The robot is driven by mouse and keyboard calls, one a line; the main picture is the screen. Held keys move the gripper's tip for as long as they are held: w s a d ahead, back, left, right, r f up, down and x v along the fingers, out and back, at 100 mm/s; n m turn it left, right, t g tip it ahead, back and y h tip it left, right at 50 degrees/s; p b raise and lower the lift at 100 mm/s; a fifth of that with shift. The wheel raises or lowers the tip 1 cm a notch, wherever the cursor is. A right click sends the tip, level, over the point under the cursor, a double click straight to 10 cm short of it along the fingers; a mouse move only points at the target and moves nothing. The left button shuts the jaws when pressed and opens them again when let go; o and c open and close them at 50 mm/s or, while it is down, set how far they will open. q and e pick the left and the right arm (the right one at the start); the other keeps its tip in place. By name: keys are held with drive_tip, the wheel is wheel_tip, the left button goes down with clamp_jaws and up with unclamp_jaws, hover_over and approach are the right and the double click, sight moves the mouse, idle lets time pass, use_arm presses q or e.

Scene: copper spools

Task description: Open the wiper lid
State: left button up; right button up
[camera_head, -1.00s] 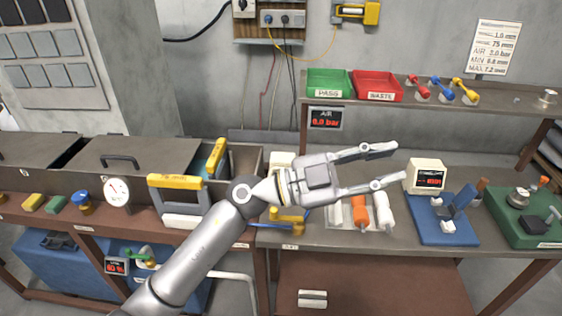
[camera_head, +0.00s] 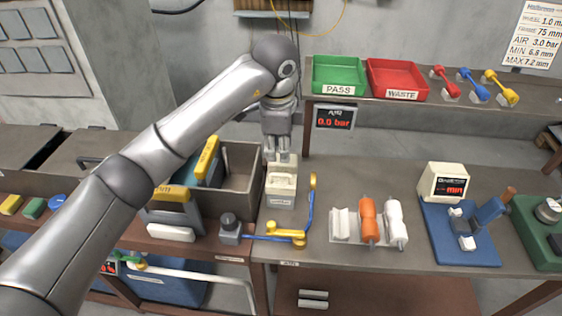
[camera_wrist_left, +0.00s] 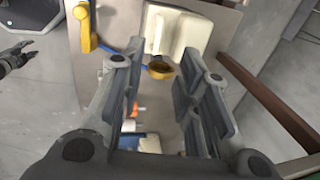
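A small cream box with a label on its front, which looks like the wiper (camera_head: 281,201), stands on the bench just right of the grey bins. My left gripper (camera_head: 282,158) points down over its back part. In the left wrist view the fingers (camera_wrist_left: 160,100) are apart with nothing held between them. Cream blocks of the box (camera_wrist_left: 194,32) and a brass-coloured ring (camera_wrist_left: 160,71) show beyond the fingertips. I cannot tell whether the fingers touch the box or how its lid stands. A dark gripper-like part (camera_wrist_left: 16,57), perhaps my right gripper, shows at the left edge.
A blue hose with yellow fittings (camera_head: 298,235) lies beside the box. A grey bin with yellow-handled items (camera_head: 245,181) is to the left. A tray with orange and white spools (camera_head: 369,222) is to the right, then a blue gauge stand (camera_head: 455,235). A shelf stands behind.

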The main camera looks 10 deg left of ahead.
use_arm(q)
drive_tip(key=p, duration=0.2)
hover_over(281, 174)
drive_tip(key=s, duration=0.2)
wheel_tip(281, 174, down, 5)
drive_tip(key=shift+w+a+f, duration=0.1)
drive_tip(key=shift+w+f, duration=0.3)
drive_tip(key=shift+f, duration=0.25)
drive_tip(key=shift+w+f, duration=0.35)
drive_tip(key=shift+f, duration=0.25)
drive_tip(key=shift+f+p, duration=0.3)
drive_tip(key=shift+f, duration=0.45)
drive_tip(key=shift+w+f, duration=0.1)
drive_tip(key=shift+c, duration=0.3)
clamp_jaws()
use_arm(e)
drive_tip(key=s+r, duration=0.2)
drive_tip(key=s, duration=0.1)
drive_tip(key=shift+r, duration=0.35)
